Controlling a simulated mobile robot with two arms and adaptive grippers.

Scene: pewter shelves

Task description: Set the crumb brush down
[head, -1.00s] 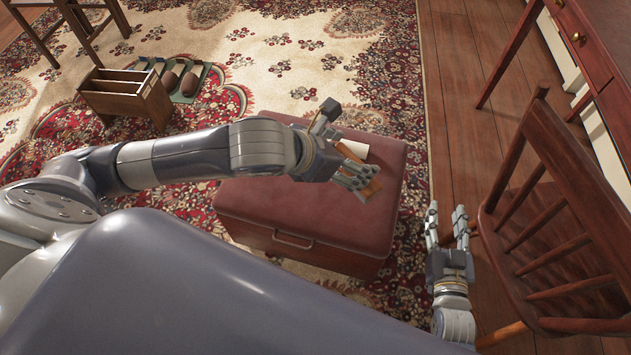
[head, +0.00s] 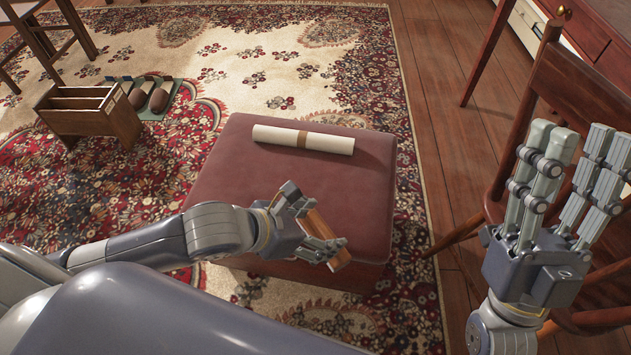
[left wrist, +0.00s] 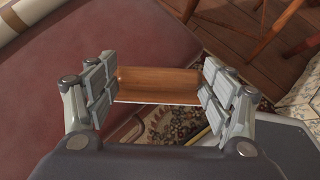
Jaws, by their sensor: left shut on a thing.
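The crumb brush (head: 322,236) is a reddish-brown wooden piece. My left gripper (head: 318,240) is shut on it, at the near edge of the red padded ottoman (head: 225,190). In the left wrist view the brush (left wrist: 158,82) lies crosswise between the two sets of finger pads, with a pale strip along its lower edge. There it overlaps the ottoman's edge, with patterned rug showing below. I cannot tell whether it touches the ottoman. My right gripper (head: 578,155) is raised at the right, fingers spread, open and empty.
A cream rolled scroll with a brown band (head: 303,139) lies across the ottoman's far part. The ottoman's middle is bare. A wooden chair (head: 560,75) stands at the right, behind my right gripper. A wooden divided box (head: 92,122) and a green tray of brushes (head: 150,98) are on the rug.

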